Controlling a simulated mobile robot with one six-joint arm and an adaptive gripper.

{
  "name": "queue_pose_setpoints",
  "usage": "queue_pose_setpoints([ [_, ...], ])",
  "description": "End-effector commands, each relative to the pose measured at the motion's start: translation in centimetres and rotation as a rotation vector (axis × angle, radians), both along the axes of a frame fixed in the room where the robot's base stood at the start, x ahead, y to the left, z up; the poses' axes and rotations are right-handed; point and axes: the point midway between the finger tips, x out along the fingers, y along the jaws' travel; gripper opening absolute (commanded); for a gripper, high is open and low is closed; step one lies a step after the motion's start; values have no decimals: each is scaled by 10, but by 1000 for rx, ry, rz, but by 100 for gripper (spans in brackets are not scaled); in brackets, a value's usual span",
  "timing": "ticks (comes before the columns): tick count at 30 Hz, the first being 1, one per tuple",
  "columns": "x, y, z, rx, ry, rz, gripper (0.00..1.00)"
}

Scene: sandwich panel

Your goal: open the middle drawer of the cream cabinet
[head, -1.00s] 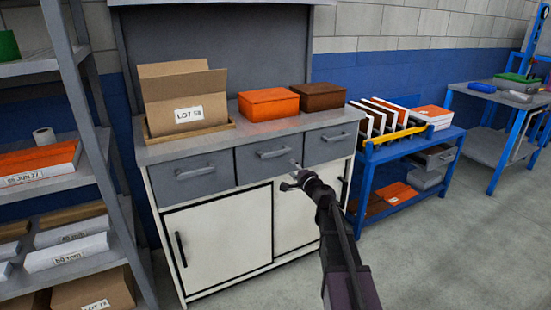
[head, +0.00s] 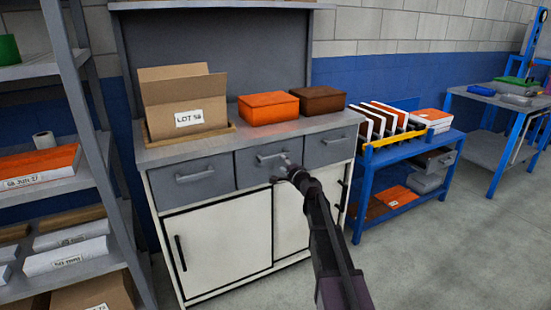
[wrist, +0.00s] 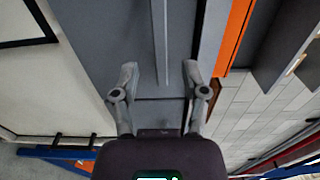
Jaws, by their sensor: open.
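The cream cabinet (head: 222,245) has a row of three grey drawers under its grey top. The middle drawer (head: 249,174) is shut, its front level with its neighbours. Its bar handle (head: 268,157) shows to the left of my gripper, which hides part of the drawer front. My gripper (head: 280,167) is open and empty in front of this drawer. In the wrist view the handle (wrist: 160,40) runs between the two spread fingers of my gripper (wrist: 161,72). I cannot tell how far the fingertips are from it.
On the cabinet stand a LOT 58 carton (head: 187,105), an orange box (head: 268,108) and a brown box (head: 318,100). A grey shelf rack (head: 85,110) stands close on the left. A blue trolley (head: 405,145) stands on the right. The floor (head: 440,245) at front right is clear.

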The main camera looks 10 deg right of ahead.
Motion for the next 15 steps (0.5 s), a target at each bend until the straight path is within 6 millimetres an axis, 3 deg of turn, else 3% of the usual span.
queue_pose_setpoints([
  [6,35,10,0,0,0,1,57],
  [15,61,17,0,0,0,0,57],
])
